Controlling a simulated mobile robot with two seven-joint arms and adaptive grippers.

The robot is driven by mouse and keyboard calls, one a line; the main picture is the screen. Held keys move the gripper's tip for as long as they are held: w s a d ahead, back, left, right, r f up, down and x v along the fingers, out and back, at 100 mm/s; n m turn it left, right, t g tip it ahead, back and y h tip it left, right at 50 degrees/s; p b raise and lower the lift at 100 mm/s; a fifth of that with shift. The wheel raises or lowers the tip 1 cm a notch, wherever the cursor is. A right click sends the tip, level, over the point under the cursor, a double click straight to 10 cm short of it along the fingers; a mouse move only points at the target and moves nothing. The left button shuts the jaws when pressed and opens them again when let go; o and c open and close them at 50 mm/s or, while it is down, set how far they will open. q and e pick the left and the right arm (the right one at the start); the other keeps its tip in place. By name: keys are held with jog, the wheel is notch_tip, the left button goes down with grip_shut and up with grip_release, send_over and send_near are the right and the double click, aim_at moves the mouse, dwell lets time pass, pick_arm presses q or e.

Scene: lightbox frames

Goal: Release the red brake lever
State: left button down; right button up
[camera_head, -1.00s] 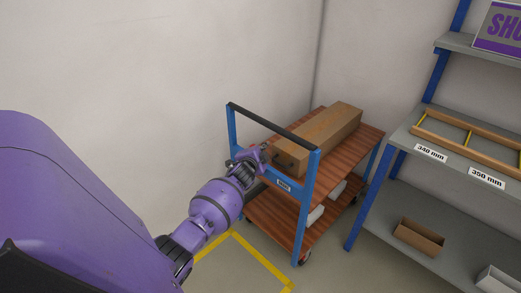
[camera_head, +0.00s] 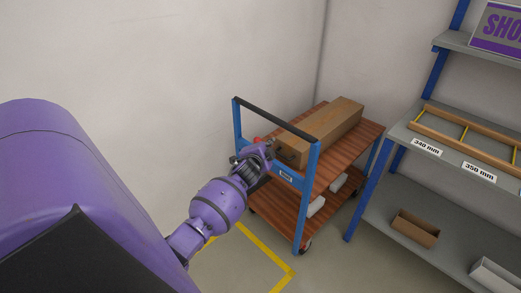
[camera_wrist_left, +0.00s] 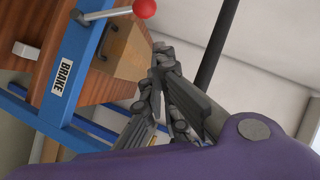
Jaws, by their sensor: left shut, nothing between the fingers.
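The brake lever is a metal bar with a red ball knob (camera_wrist_left: 145,8) at its end, at the top of the left wrist view. It sits on the blue cart frame by a "BRAKE" label (camera_wrist_left: 66,77). In the head view a small red spot, the knob (camera_head: 257,140), shows just beside my left gripper (camera_head: 272,148). In the left wrist view that gripper (camera_wrist_left: 160,50) is shut and empty, its tips a little below the knob and apart from it. Exact depth between them is unclear. My right gripper is in neither view.
The blue cart has a dark handle bar (camera_head: 275,119) and wooden decks (camera_head: 359,138). A long cardboard box (camera_head: 331,128) lies on its top deck. A shelf rack (camera_head: 425,166) stands at right. A wall is behind; floor shows in front of the cart.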

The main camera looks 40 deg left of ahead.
pick_arm(q)
jog(key=shift+v, duration=2.45)
jog(key=shift+a, duration=0.15)
